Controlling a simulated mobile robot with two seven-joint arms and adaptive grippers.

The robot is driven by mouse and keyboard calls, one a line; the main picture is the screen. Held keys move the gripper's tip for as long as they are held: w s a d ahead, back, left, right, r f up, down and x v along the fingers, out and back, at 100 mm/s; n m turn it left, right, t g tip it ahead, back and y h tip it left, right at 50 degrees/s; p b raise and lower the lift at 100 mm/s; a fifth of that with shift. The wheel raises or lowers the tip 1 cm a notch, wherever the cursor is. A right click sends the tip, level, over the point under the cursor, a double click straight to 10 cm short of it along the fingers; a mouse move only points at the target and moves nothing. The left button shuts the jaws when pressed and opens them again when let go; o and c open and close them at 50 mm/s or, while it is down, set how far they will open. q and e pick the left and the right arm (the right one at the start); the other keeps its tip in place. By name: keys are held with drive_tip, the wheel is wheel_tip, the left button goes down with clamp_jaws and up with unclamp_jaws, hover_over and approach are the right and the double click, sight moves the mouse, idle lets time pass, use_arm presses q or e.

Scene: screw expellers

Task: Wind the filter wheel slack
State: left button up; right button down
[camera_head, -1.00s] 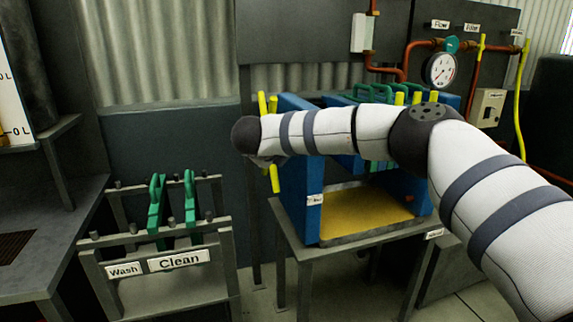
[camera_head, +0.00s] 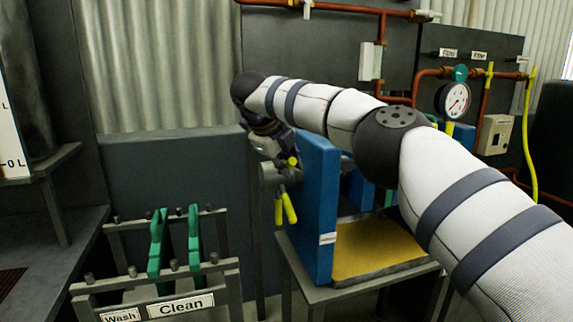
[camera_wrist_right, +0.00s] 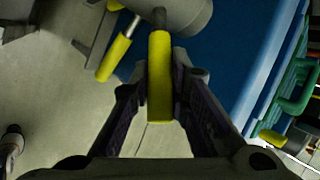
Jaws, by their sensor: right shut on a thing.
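The filter wheel is on the left end of the blue filter press (camera_head: 318,215), with a grey hub (camera_head: 268,172) and yellow-sleeved handles (camera_head: 289,207). In the right wrist view, my right gripper (camera_wrist_right: 160,88) is shut around one upright yellow handle (camera_wrist_right: 159,62), its fingers on either side. The grey hub (camera_wrist_right: 185,14) is just beyond that handle, and a second yellow handle (camera_wrist_right: 114,58) stands off to the left. In the head view, my right gripper (camera_head: 285,158) is at the wheel's upper side, partly hidden by its own wrist. My left gripper is not in view.
The press sits on a metal stand with a yellow tray (camera_head: 375,252). A gauge (camera_head: 455,100) and copper pipes are behind at right.

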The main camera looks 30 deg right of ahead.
drive_tip(key=shift+f, duration=0.25)
drive_tip(key=c, duration=1.5)
unclamp_jaws()
drive_tip(key=shift+r, duration=0.15)
drive_tip(key=v, duration=1.1)
drive_tip(key=shift+s+a+r, duration=0.15)
drive_tip(key=shift+a+r, duration=0.15)
